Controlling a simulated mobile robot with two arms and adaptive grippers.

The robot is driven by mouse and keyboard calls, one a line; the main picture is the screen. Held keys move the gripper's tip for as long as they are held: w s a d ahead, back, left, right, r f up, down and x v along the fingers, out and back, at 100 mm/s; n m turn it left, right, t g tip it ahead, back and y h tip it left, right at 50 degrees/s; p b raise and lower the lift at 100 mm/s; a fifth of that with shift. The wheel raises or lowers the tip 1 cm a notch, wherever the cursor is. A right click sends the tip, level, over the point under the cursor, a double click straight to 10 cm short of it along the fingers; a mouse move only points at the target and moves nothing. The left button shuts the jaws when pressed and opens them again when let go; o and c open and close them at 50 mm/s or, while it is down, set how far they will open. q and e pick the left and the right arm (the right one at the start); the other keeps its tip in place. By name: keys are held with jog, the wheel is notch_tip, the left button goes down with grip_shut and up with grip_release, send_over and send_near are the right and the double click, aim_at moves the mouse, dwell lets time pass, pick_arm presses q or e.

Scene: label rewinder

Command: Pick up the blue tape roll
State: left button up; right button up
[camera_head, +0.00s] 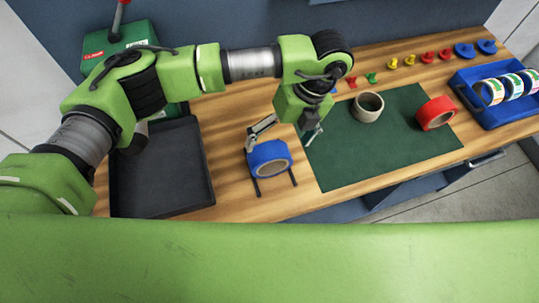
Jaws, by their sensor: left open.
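The blue tape roll (268,158) sits on a small dark stand (258,188) on the wooden bench, just left of the green mat. My left gripper (286,142) is just above and to the right of the roll. Its fingers are spread apart, one near the roll's upper left side and the other out to the right over the mat's edge. It holds nothing. Part of the roll's upper edge is close to a finger, and I cannot tell whether they touch. My right gripper is not in view.
A beige roll (367,107) and a red roll (436,114) are on the green mat (385,150). A blue crate (480,115) of label rolls is at the right. A black tray (160,175) lies at the left. Small coloured pieces line the back. A green machine (120,40) stands at the back left.

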aim_at(271, 165)
pick_arm(q)
jog(key=shift+a+f, duration=0.2)
jog(key=shift+f, duration=0.35)
jog(key=shift+s+a+f+p, duration=0.1)
jog(key=shift+f+p, duration=0.15)
jog(key=shift+p, duration=0.25)
jog(key=p+x, duration=0.2)
jog(key=x, duration=0.1)
jog(key=shift+s+a+f, duration=0.1)
jog(key=shift+f, duration=0.05)
jog(key=shift+a+f, duration=0.15)
jog(key=shift+f, duration=0.45)
jog(key=c, duration=1.3)
